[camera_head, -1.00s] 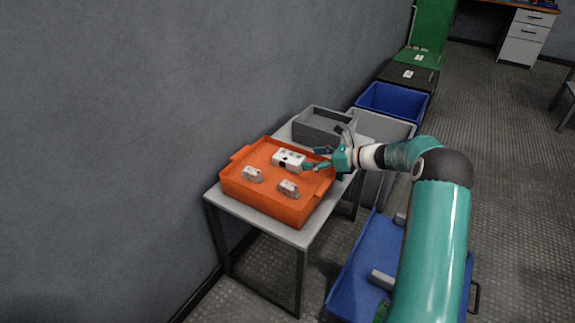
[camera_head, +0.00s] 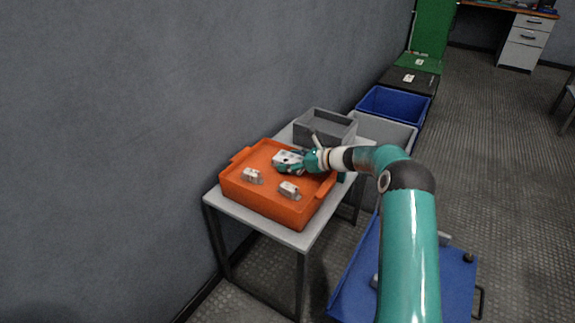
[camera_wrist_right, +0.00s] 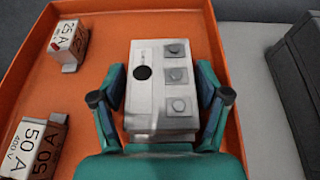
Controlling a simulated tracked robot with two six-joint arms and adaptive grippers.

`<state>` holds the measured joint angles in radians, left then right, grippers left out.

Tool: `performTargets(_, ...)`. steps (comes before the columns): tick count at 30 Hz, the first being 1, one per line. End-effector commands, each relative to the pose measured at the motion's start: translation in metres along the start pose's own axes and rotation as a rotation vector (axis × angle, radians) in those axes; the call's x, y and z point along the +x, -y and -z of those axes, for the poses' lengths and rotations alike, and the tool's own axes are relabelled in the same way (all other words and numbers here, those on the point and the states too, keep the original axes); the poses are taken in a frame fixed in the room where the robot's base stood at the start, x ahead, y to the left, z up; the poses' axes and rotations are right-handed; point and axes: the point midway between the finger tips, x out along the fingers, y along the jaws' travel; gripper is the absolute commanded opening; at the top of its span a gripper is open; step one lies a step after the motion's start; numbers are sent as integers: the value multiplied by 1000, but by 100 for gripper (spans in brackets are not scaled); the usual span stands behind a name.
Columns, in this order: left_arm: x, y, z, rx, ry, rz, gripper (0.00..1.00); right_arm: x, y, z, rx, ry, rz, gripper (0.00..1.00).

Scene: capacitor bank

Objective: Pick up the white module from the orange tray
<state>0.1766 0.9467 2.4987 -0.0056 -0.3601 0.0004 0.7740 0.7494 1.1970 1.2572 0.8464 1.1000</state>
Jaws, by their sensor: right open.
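The white module (camera_head: 286,159) lies in the orange tray (camera_head: 262,205), near its far right part. In the right wrist view the white module (camera_wrist_right: 160,88) shows a black round spot and several grey square studs on its top. My right gripper (camera_head: 290,160) is at the module, and in the right wrist view its open fingers (camera_wrist_right: 160,95) stand on either side of it. A small gap shows between each finger and the module. The module's near end is partly hidden by the gripper. My left gripper is not in view.
Two smaller labelled modules sit in the tray, one on the left (camera_head: 252,176) and one in front (camera_head: 289,190). A grey box (camera_head: 325,127) stands behind the tray on the table (camera_head: 294,237). The wall rises close on the left.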

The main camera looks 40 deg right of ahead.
Motion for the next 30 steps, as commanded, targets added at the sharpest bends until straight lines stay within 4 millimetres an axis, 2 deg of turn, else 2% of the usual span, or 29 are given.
performTargets(2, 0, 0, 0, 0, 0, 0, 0, 0, 0, 0, 0, 0, 0, 73)
performTargets(13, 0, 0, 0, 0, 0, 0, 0, -1, 0, 0, 0, 0, 0, 13)
performTargets(23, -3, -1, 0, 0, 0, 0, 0, -4, 0, -7, -1, 3, 1, 12)
performTargets(26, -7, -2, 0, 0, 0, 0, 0, -8, 1, -18, -3, 4, 2, 12)
performTargets(30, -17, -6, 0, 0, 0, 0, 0, -18, 1, -42, -5, 4, 2, 12)
